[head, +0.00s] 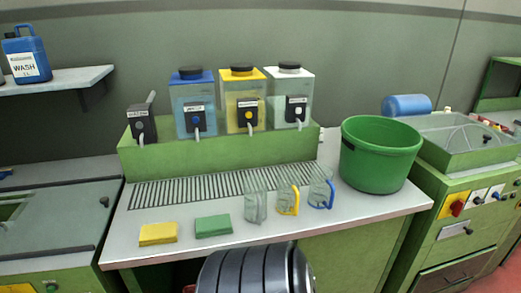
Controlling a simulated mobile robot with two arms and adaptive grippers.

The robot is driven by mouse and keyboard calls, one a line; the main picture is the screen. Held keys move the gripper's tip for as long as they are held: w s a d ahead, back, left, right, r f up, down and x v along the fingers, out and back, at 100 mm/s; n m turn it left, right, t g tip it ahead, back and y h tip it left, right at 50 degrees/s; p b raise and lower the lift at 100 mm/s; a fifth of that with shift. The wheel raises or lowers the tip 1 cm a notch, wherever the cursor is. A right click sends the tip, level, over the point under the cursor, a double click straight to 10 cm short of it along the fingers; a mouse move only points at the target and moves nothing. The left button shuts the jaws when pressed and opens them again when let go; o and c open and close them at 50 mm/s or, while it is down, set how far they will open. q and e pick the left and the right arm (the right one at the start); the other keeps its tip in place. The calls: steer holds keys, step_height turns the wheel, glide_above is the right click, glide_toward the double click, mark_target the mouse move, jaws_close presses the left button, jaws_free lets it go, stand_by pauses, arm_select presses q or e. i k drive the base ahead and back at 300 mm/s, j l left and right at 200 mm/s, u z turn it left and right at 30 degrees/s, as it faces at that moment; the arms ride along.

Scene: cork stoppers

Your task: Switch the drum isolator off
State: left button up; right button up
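A red rotary knob on a yellow plate (457,208) is on the front of the green machine (430,165) at the right; it looks like an isolator switch. Its label and exact position are too small to read. Beside it to the right are white plates with small dark knobs (478,200). Part of another yellow plate (16,289) shows at the bottom left edge on the left machine, mostly cut off. I cannot tell from labels which one is the drum isolator. Neither of my grippers is in view.
A green bucket (380,155) stands at the bench's right end, near the right machine. The bench (340,208) holds jugs (289,197), yellow and green sponges (213,226) and a drain grate. Dispensers (242,98) stand behind. Red floor (490,270) shows at the lower right.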

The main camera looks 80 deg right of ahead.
mark_target(457, 207)
steer(key=z, duration=4.25)
